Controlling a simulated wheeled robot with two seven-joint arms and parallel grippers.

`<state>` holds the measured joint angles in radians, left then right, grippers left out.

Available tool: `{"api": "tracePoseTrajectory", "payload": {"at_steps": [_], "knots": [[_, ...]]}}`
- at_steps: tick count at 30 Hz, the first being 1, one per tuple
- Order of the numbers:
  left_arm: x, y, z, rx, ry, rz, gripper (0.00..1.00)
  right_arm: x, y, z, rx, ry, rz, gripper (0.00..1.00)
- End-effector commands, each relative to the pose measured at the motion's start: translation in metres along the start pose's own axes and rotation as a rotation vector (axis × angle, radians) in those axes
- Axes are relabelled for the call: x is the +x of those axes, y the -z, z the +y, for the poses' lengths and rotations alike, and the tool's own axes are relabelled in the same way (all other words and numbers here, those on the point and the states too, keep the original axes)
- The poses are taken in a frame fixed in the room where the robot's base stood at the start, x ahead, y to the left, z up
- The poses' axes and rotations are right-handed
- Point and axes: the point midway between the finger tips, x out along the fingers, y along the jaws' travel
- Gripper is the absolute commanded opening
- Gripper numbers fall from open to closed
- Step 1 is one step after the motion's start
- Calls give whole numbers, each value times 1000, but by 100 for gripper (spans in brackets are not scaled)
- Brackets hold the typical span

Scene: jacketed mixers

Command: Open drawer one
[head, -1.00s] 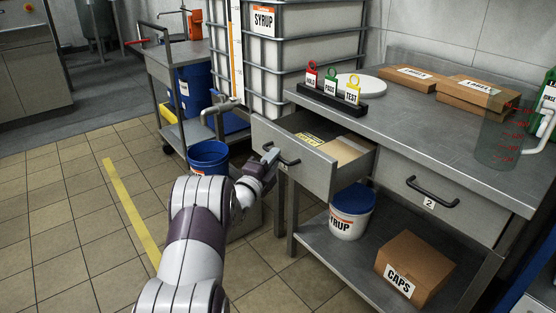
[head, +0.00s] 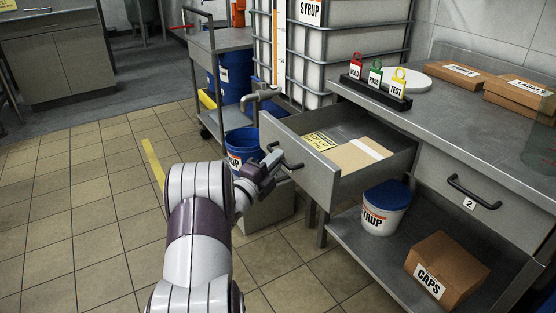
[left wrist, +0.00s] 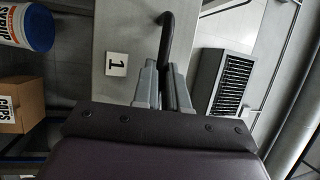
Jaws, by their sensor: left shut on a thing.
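Drawer one (head: 308,176) is pulled well out of the steel bench, and its inside shows a brown box (head: 357,154) and a yellow label. Its front with the number 1 plate also shows in the left wrist view (left wrist: 116,95). My left gripper (head: 272,164) is shut on the dark handle of drawer one. In the left wrist view the two grey fingers (left wrist: 166,86) close around the black handle (left wrist: 166,42). My right gripper is not in view.
Drawer two (head: 470,195) is shut. A blue bucket (head: 243,150) stands on the floor just behind my left gripper. A syrup bucket (head: 385,208) and a caps box (head: 445,268) sit on the lower shelf. The tiled floor at left is clear.

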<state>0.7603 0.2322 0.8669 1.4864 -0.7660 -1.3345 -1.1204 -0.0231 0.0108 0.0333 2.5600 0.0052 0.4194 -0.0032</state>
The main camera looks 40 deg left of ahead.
Motion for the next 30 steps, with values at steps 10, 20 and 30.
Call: {"api": "tracePoseTrajectory", "payload": {"at_steps": [10, 20, 30], "knots": [[0, 0, 1, -1, -2, 0, 37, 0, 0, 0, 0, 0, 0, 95], [-17, 0, -1, 0, -2, -2, 37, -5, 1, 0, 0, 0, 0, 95], [-104, 0, -2, -2, -1, -5, 37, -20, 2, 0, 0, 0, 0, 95]]}}
